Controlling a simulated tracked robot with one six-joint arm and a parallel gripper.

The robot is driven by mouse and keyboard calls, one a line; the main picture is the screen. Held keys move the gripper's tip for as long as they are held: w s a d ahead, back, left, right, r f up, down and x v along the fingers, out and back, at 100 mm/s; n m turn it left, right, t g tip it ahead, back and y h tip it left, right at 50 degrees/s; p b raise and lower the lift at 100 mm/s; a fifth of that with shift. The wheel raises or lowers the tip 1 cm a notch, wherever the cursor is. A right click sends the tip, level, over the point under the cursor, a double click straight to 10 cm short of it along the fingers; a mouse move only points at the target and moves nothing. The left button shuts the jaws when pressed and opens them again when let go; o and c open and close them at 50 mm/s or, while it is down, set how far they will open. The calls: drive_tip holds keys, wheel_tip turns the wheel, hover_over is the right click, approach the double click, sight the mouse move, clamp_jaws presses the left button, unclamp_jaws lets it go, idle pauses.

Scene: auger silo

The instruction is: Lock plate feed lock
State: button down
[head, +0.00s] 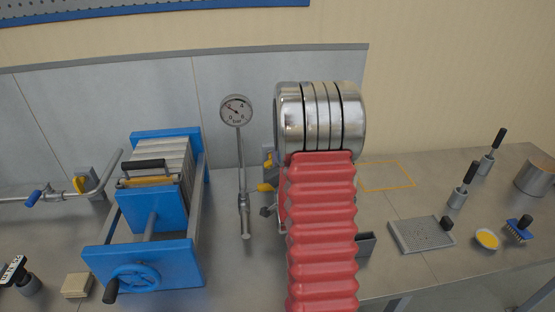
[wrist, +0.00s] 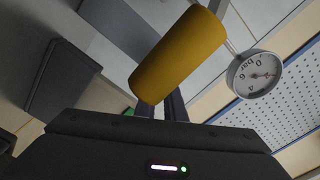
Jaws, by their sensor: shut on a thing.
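A thick yellow cylindrical handle (wrist: 178,50) fills the middle of the wrist view, tilted up to the right. My gripper (wrist: 162,106) is shut on it; its dark fingers meet the handle's underside, and the exact contact is partly hidden. In the head view my red-sleeved arm hides my gripper and most of what is behind it. A small yellow part (head: 267,187) on a grey fitting shows just left of the arm. Whether the lock is engaged cannot be seen.
A blue plate press (head: 160,208) with a handwheel stands left. A pressure gauge (head: 236,110) on a thin pipe is close left of my arm; it also shows in the wrist view (wrist: 254,74). A perforated tray (head: 421,234), a yellow dish (head: 487,239) and a brush (head: 519,228) lie right.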

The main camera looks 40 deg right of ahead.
drive_tip(key=shift+a+f+m, duration=0.25)
drive_tip(key=shift+f+m, duration=0.4)
drive_tip(key=shift+m, duration=0.35)
drive_tip(key=c, duration=2.1)
unclamp_jaws()
drive_tip(key=shift+o, duration=1.3)
drive_tip(key=shift+r, duration=0.1)
drive_tip(key=shift+d+r, duration=0.15)
